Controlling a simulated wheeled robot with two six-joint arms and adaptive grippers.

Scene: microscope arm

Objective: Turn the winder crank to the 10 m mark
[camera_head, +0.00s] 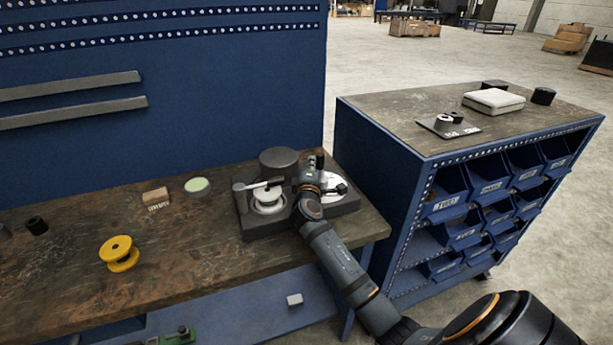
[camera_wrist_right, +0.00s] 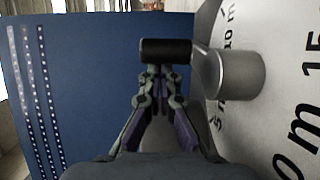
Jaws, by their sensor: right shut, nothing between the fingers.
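The winder (camera_head: 255,228) is a dark grey unit at the right end of the wooden bench, with a white spool (camera_head: 268,201) on its left and a white dial (camera_head: 331,182) on its right. In the right wrist view the dial (camera_wrist_right: 285,110) fills the right side, with black metre marks around a grey metal hub (camera_wrist_right: 238,74). A dark cylindrical crank handle (camera_wrist_right: 166,50) lies just beyond my fingertips. My right gripper (camera_head: 311,180) is over the winder beside the dial; its fingers (camera_wrist_right: 165,78) are shut and empty. Whether they touch the handle is unclear. My left gripper is out of view.
A yellow spool (camera_head: 119,254), a small labelled block (camera_head: 156,198) and a pale green disc (camera_head: 197,186) sit left on the bench. A blue cabinet (camera_head: 386,190) with bins stands close on the right. A blue panel (camera_head: 180,90) rises behind.

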